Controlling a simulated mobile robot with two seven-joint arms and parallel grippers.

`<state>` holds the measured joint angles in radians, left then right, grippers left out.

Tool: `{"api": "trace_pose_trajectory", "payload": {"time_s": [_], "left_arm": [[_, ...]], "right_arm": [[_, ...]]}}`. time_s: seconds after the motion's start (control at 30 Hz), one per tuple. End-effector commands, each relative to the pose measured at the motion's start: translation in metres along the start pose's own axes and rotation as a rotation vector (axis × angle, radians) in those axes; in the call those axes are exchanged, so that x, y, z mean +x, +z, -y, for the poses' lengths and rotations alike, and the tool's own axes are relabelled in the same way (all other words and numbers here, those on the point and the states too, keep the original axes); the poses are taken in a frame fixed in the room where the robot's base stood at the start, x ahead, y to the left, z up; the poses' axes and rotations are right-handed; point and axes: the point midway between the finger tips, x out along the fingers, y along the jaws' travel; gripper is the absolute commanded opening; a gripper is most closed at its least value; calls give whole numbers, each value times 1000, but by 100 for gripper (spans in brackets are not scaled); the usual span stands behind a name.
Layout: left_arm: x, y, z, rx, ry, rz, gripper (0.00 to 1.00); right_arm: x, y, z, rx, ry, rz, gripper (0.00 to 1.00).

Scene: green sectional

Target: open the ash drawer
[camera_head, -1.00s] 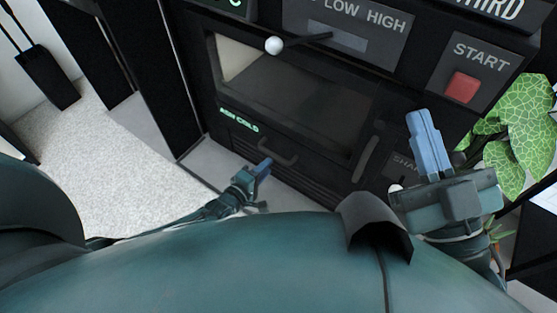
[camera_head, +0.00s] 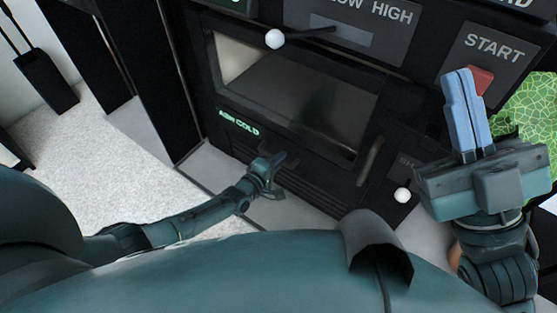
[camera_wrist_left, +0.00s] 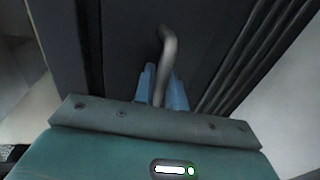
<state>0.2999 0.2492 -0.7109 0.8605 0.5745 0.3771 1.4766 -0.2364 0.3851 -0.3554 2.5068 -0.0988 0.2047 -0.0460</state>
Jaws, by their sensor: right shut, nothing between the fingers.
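The ash drawer (camera_head: 238,145) is the dark low front marked with green lettering, below the glass-fronted oven door. It looks closed. Its curved grey handle (camera_wrist_left: 168,50) runs down toward my left gripper (camera_wrist_left: 162,85) in the left wrist view. The blue fingertips show close on either side of the handle, and I cannot tell whether they press on it or the handle only crosses in front. In the head view, my left gripper (camera_head: 270,163) is at the handle and hides most of it. My right gripper (camera_head: 468,112) is shut and empty, raised before the START panel.
A red START button (camera_head: 482,80) is partly behind my right gripper. A white-knobbed lever (camera_head: 275,39) is above the glass, another white knob (camera_head: 402,195) at lower right. A vertical handle (camera_head: 368,160) is on the oven door.

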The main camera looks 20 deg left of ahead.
Motion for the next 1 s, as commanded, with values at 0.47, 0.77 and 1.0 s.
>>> {"api": "trace_pose_trajectory", "payload": {"time_s": [0.47, 0.77, 1.0], "left_arm": [[0, 0, 0, 0, 0, 0, 0], [-12, 0, 2, 0, -2, 0, 0], [-56, 0, 9, 0, -5, 0, 0]], "right_arm": [[0, 0, 0, 1, 0, 1, 0], [3, -1, -2, 9, 0, 14, 0], [-9, 20, 8, 119, 21, 183, 0]]}}
